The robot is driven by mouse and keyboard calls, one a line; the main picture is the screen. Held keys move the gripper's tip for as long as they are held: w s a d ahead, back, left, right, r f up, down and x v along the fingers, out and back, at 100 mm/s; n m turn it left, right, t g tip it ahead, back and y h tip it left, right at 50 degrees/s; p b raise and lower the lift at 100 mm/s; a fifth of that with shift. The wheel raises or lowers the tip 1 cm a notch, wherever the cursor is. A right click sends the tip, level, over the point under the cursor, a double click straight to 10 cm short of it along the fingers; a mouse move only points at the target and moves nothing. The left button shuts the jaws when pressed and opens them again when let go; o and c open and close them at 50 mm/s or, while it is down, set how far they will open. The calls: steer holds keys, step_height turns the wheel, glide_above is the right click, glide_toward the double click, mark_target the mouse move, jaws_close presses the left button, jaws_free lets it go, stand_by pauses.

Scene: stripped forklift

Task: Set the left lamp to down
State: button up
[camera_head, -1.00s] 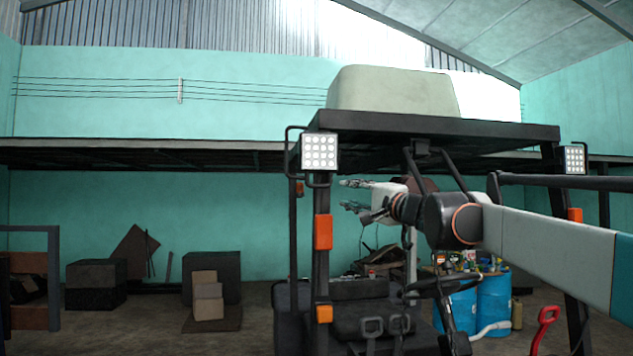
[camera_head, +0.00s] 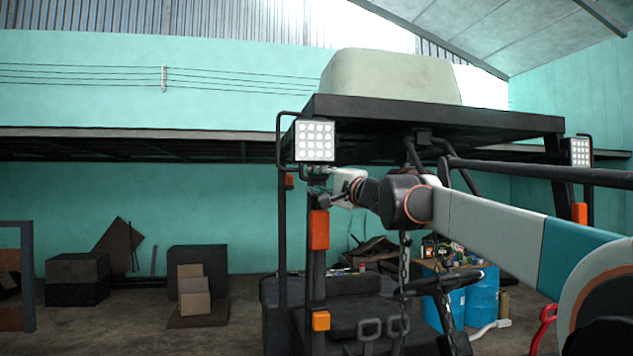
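The left lamp (camera_head: 314,141) is a square white panel of round lights. It is mounted at the front left corner of the forklift's dark roof (camera_head: 430,116). Its lit face points toward me and looks close to upright. My gripper (camera_head: 322,180) is just below the lamp, by the upper end of the front post, and points left. Its fingers are small and partly hidden around the post and lamp bracket, so I cannot tell whether they touch the lamp or how far they are open.
A second lamp (camera_head: 578,152) is at the roof's right corner. The front post carries orange lights (camera_head: 319,230). A dark bar (camera_head: 540,172) runs close above my arm. Blue barrels (camera_head: 482,295) stand behind the forklift. Boxes (camera_head: 194,290) stand on the floor at left.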

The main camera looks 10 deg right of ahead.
steer(key=shift+s, duration=0.2)
steer(key=shift+c, duration=0.5)
steer(key=shift+w, duration=0.1)
jaws_close()
steer(key=shift+w, duration=0.15)
